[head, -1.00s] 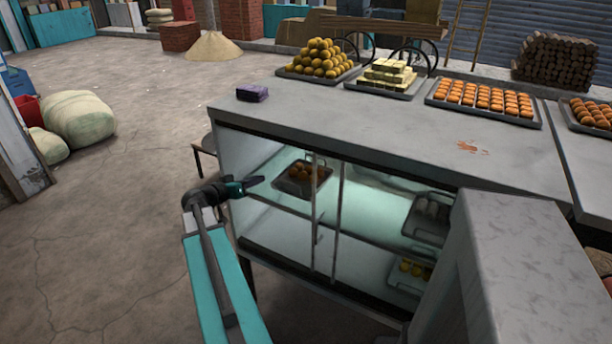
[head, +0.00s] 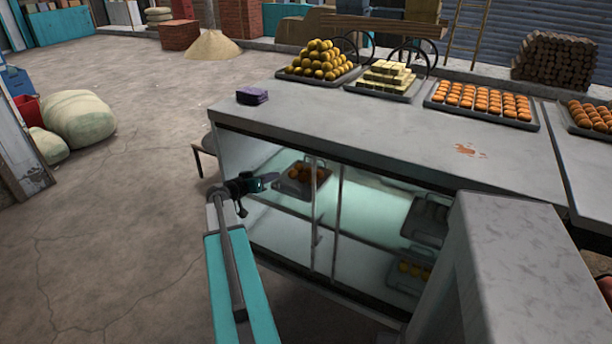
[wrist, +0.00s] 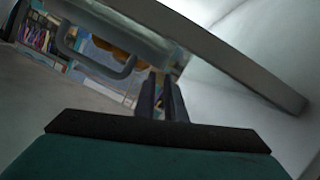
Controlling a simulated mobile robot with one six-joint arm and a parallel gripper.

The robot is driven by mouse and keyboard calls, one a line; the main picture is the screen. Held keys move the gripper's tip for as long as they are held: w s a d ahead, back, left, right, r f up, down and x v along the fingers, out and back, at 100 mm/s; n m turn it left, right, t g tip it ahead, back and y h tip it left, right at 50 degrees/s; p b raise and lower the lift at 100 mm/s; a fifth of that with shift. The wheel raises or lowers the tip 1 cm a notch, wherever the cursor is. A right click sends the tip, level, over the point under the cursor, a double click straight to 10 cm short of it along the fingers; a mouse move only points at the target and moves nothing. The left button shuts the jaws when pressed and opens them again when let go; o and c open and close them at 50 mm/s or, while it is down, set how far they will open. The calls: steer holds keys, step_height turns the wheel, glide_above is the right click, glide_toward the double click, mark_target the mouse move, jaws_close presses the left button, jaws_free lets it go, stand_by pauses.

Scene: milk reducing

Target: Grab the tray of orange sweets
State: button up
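A dark tray (head: 292,190) with orange sweets (head: 305,172) sits on the upper glass shelf inside the counter's display case, at its left end. My gripper (head: 269,181) is at the left of this tray in the head view, overlapping its left edge; the exact distance is hard to tell. In the wrist view my gripper's two dark fingers (wrist: 162,88) stand close together with a narrow gap, and I see nothing held between them. A grey looped handle (wrist: 122,71) with orange shapes behind it shows left of the fingertips, outside the gap.
The counter top (head: 360,130) carries trays of yellow balls, pale blocks and orange pieces (head: 482,100), plus a purple box (head: 252,96). A marble block (head: 510,240) is at right. Floor at left is open.

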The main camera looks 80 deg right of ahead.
mark_target(280, 179)
steer(key=shift+d, duration=0.15)
steer(key=shift+p+x, duration=0.45)
steer(key=shift+x, duration=0.45)
steer(key=shift+p+x, duration=0.45)
steer(key=shift+x, duration=1.2)
jaws_close()
steer(key=shift+r, duration=0.1)
